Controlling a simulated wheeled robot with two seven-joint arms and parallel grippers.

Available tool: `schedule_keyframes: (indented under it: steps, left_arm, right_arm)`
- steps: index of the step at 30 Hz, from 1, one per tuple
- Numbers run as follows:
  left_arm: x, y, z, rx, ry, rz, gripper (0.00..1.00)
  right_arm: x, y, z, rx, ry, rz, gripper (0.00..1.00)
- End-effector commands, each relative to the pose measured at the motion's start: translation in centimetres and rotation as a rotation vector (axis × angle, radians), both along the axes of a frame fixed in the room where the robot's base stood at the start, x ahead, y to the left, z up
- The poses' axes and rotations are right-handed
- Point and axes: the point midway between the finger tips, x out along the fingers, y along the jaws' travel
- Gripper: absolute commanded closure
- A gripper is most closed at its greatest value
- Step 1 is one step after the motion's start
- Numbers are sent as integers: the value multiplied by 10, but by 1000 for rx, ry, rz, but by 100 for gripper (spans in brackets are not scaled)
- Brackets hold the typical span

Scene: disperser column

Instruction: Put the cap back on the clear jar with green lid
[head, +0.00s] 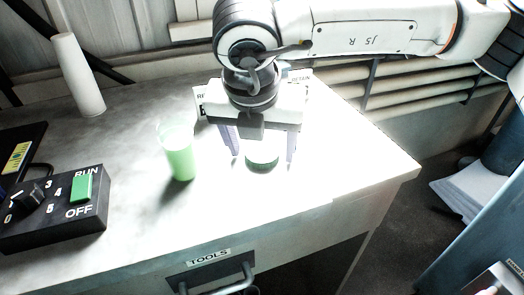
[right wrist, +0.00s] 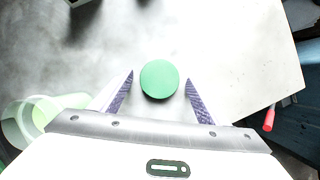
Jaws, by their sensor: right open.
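A green round cap (head: 262,163) lies on the bright tabletop, its top washed out by glare in the head view. In the right wrist view the green cap (right wrist: 159,79) sits between the finger tips, with a gap on both sides. My right gripper (head: 262,152) points down over it, open, its two purple-grey fingers on either side; it also shows in the right wrist view (right wrist: 159,88). A clear jar (head: 177,150) with green in its lower part stands upright and open to the left of the gripper; it also shows in the right wrist view (right wrist: 32,118). My left gripper is not in view.
A black switch box (head: 58,208) with a knob and green button is at the left. A white cylinder (head: 78,75) stands at the back left. A lettered sign (head: 204,104) is partly hidden behind the right gripper. The table's right edge is near; the front surface is clear.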

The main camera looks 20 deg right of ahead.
Motion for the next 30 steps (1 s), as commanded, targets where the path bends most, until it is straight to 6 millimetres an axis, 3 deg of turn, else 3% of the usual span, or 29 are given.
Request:
schedule_keyframes:
  steps: [9, 16, 26, 30]
  left_arm:
    - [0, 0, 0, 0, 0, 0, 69]
    - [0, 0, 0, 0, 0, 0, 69]
    - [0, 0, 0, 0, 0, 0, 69]
    - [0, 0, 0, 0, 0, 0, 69]
  right_arm:
    - [0, 0, 0, 0, 0, 0, 33]
    - [0, 0, 0, 0, 0, 0, 71]
    - [0, 0, 2, 0, -1, 0, 72]
    - [1, 0, 16, -1, -3, 0, 72]
